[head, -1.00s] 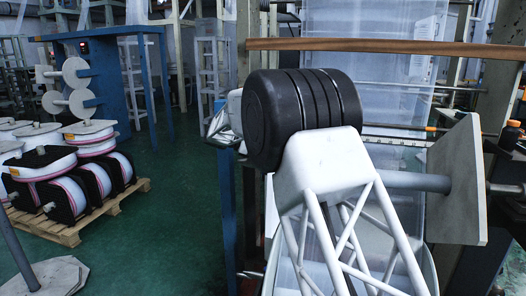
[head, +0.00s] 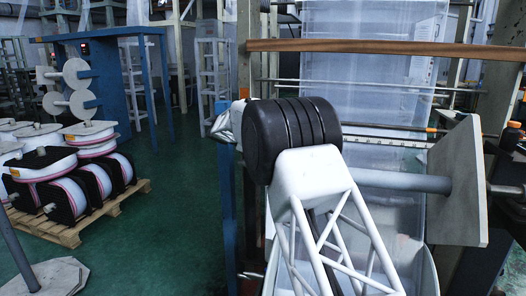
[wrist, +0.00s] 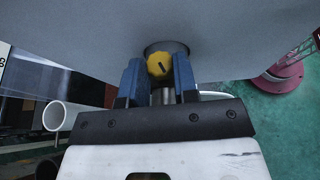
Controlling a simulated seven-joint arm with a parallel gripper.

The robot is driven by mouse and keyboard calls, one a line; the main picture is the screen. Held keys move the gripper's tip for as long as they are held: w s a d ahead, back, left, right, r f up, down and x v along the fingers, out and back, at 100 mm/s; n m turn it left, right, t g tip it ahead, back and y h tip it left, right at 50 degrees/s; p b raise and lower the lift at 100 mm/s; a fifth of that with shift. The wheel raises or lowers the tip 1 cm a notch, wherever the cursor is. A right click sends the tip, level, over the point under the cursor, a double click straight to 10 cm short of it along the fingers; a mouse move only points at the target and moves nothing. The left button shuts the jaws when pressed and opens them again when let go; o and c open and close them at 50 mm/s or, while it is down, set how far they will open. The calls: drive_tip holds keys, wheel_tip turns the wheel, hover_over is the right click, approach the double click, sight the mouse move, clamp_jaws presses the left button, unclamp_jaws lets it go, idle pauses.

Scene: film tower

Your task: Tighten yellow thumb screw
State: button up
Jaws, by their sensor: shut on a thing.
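The yellow thumb screw (wrist: 159,65) shows in the wrist view, at the top centre, set at a round dark collar on the underside of a pale grey surface (wrist: 235,35). It has a dark slot mark on its face. My gripper (wrist: 158,72) has its two blue fingers on either side of the screw, shut on it. In the head view the screw and my gripper's fingers are hidden behind my arm.
A grey plate (head: 458,185) on a grey shaft (head: 395,180) stands to the right. A clear film web (head: 375,80) hangs behind. A pallet (head: 75,228) with several spools stands at left. Green floor between is clear.

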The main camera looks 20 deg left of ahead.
drive_tip(key=o, duration=0.9)
drive_tip(key=shift+f, duration=0.1)
drive_tip(key=shift+a, duration=0.1)
drive_tip(key=shift+v, duration=3.85)
